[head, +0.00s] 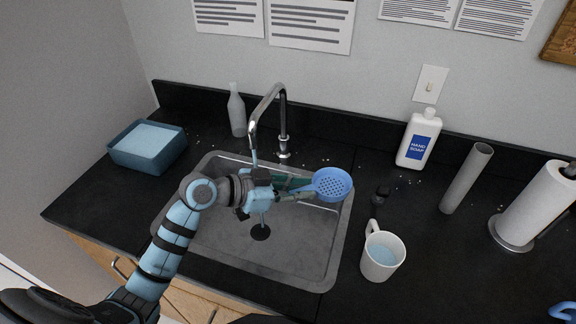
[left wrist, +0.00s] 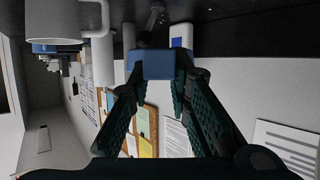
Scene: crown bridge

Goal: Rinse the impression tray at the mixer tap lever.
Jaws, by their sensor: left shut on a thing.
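The blue perforated impression tray (head: 333,184) is in the head view, above the right part of the sink, with its bowl by the right rim. My left gripper (head: 296,187) is shut on its handle, above the basin. In the left wrist view, a blue piece of the tray (left wrist: 157,64) sits between the fingertips of my left gripper (left wrist: 157,82). The chrome mixer tap (head: 268,106) arches behind the sink, left of the tray. A thin pale streak, apparently water, shows under its spout. The tap's lever is too small to make out clearly. My right gripper is not seen.
The steel sink (head: 318,262) has a dark drain. A white mug (head: 381,256) stands right of it, with a soap bottle (head: 419,139), grey tube (head: 466,178) and paper roll (head: 538,205) beyond. A blue tub (head: 148,151) and grey bottle (head: 237,110) are left.

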